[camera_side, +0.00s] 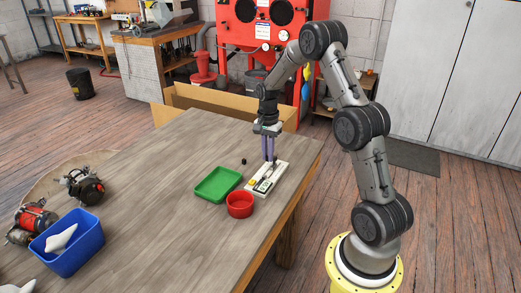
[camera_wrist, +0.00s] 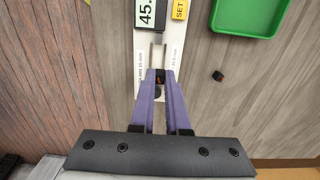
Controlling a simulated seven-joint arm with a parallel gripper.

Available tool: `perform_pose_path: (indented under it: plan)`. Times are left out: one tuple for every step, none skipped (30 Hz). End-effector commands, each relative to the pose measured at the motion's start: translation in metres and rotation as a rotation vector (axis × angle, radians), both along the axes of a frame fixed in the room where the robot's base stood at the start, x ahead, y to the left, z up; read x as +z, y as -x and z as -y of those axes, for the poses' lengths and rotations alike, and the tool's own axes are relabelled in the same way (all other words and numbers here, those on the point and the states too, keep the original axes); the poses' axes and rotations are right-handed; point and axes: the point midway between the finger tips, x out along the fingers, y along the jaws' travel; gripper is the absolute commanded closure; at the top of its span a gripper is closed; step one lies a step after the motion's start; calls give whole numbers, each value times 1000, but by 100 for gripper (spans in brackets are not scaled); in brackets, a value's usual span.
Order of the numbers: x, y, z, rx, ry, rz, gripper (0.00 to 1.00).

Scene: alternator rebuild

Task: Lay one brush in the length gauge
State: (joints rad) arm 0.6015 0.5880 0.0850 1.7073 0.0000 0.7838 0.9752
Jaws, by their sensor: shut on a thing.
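The length gauge (camera_side: 265,183) is a white block with a display and a yellow button, lying near the table's right edge. In the wrist view its display (camera_wrist: 146,13) reads "45." and a pale slot lies below it. My gripper (camera_side: 269,158) points down at the gauge's far end. In the wrist view its purple fingers (camera_wrist: 161,73) are shut on a small dark brush with an orange-brown spot (camera_wrist: 160,79), over the gauge's slot area. I cannot tell whether the brush touches the gauge. Another small dark block, likely a brush (camera_wrist: 218,75), lies on the table beside the gauge.
A green tray (camera_side: 218,184) and a red bowl (camera_side: 240,204) stand close to the gauge. A blue bin (camera_side: 68,245) holding a pale object and two alternator-like units (camera_side: 83,186) are at the left. The middle of the wooden table (camera_side: 150,190) is clear.

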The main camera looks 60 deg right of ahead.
Motion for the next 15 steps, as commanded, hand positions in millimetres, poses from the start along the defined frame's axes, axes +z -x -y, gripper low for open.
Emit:
perform_pose_path:
  plan:
    - [5, 5, -4, 2, 1, 1, 100]
    - [7, 7, -6, 3, 2, 2, 100]
    - [11, 8, -7, 3, 4, 5, 100]
    - [12, 8, -7, 4, 4, 6, 100]
    - [15, 8, -7, 5, 8, 11, 100]
    - [16, 7, -7, 5, 10, 14, 100]
    - [17, 7, -7, 5, 11, 17, 100]
    - [17, 7, -7, 6, 12, 18, 100]
    - [16, 7, -7, 6, 12, 18, 100]
    - [14, 7, -7, 6, 12, 18, 100]
    - [12, 7, -7, 6, 12, 17, 100]
    - [9, 7, -7, 6, 11, 16, 100]
    - [7, 7, -7, 6, 11, 16, 100]
    - [4, 7, -7, 6, 11, 16, 100]
    - [1, 7, -7, 6, 11, 16, 100]
